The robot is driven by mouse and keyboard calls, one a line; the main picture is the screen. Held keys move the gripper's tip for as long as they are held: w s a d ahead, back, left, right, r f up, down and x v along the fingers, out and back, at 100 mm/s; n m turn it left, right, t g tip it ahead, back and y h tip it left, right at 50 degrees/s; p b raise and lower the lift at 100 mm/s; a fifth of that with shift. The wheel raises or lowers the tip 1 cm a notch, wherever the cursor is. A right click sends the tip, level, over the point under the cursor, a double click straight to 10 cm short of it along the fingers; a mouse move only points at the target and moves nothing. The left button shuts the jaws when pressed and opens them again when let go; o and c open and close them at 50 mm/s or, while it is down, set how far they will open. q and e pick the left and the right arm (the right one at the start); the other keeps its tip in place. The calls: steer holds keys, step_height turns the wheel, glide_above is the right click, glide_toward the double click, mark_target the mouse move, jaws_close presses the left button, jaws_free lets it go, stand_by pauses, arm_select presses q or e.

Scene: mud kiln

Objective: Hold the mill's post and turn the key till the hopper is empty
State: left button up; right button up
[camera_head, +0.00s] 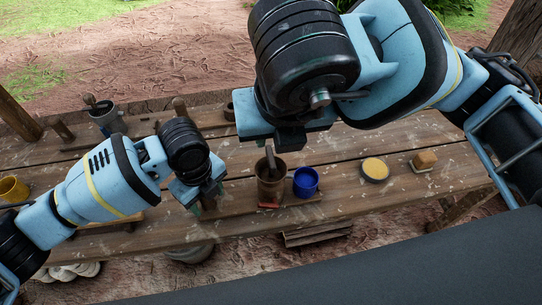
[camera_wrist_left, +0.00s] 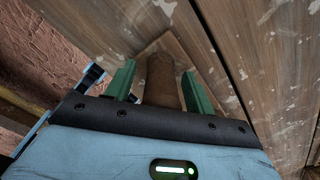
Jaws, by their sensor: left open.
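My left gripper (camera_head: 203,203) is low over the near middle of the table, left of a brown pot. In the left wrist view, a brown round wooden post (camera_wrist_left: 161,82) on a square wooden base (camera_wrist_left: 172,42) stands between the two green fingers of this gripper (camera_wrist_left: 160,90). The fingers are open, with a gap on each side of the post. In the head view the gripper hides most of it. My right gripper (camera_head: 290,137) hangs behind the brown pot; its fingers are hidden by its own wrist. I cannot make out the key or the hopper.
On the plank table (camera_head: 340,205) stand the brown pot (camera_head: 271,188) with a stick in it, a blue cup (camera_head: 306,182), a dish of yellow stuff (camera_head: 375,169) and a tan block (camera_head: 425,158). A grey pot (camera_head: 107,118) stands at the back left, a yellow mug (camera_head: 13,189) at far left.

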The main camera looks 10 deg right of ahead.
arm_select(q)
step_height(320, 180, up, 12)
steer(key=shift+f, duration=0.1)
stand_by(0.4)
stand_by(0.3)
